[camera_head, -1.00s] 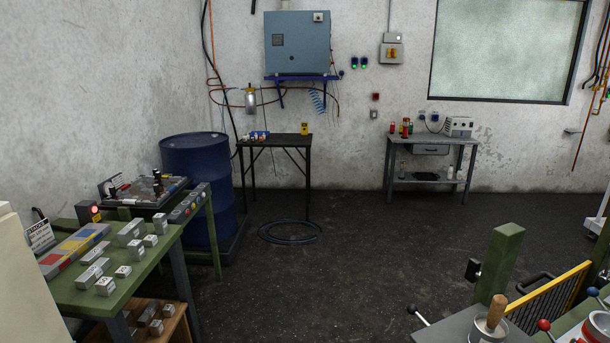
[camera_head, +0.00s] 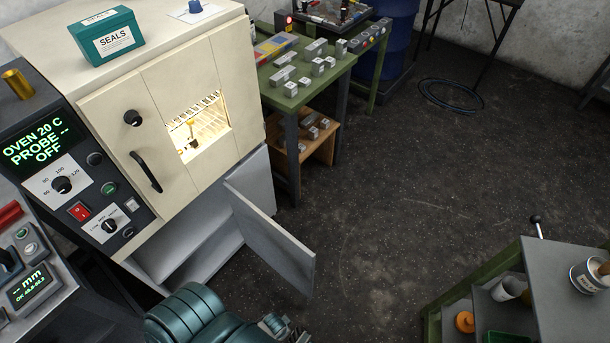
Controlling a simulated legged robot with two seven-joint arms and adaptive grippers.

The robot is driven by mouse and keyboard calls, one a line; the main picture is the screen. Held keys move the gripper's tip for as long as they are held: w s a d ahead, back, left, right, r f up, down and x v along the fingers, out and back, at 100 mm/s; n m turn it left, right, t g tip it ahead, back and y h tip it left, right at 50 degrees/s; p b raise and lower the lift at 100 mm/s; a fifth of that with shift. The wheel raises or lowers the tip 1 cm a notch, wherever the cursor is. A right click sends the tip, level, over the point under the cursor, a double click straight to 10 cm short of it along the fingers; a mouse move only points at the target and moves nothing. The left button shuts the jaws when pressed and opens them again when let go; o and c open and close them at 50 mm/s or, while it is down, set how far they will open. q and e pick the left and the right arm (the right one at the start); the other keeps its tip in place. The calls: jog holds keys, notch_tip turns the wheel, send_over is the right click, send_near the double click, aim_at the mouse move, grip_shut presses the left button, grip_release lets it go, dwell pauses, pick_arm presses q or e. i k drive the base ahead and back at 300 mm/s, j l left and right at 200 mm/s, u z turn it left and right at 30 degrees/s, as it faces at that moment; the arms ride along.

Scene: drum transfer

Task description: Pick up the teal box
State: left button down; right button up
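A teal box (camera_head: 107,40) with a white SEALS label sits on the top of the cream oven cabinet (camera_head: 170,52), at the upper left of the head view. Its lid also carries a white label. A teal and dark rounded machine part (camera_head: 215,318) shows at the bottom edge; it looks like part of my own arm. Nothing is seen touching the teal box.
The oven's lower grey door (camera_head: 270,235) stands open into the floor space. A blue-knobbed white item (camera_head: 196,10) is beside the box on the oven top. A green workbench (camera_head: 300,95) with metal blocks stands behind. The middle floor is clear; a grey cart (camera_head: 565,280) is at right.

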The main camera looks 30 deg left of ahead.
aim_at(108, 36)
jog(key=i+u, duration=0.25)
jog(key=u, duration=0.2)
jog(key=i+l+u, duration=0.1)
jog(key=u, duration=0.4)
jog(key=i+l+u, duration=0.2)
jog(key=u, duration=0.25)
jog(key=i+l+u, duration=0.3)
jog(key=u, duration=0.2)
jog(key=i+l+u, duration=0.1)
jog(key=l+u, duration=0.2)
jog(key=u, duration=0.15)
jog(key=i+l+u, duration=0.1)
jog(key=l+u, duration=0.2)
jog(key=u, duration=0.15)
jog(key=l+u, duration=0.35)
jog(key=u, duration=0.15)
jog(key=l+u, duration=0.25)
jog(key=l, duration=0.2)
jog(key=k+l+u, duration=0.25)
jog(key=l, duration=0.2)
jog(key=k+l+u, duration=0.15)
jog(key=l, duration=0.6)
jog(key=u, duration=0.45)
jog(key=k+l, duration=0.05)
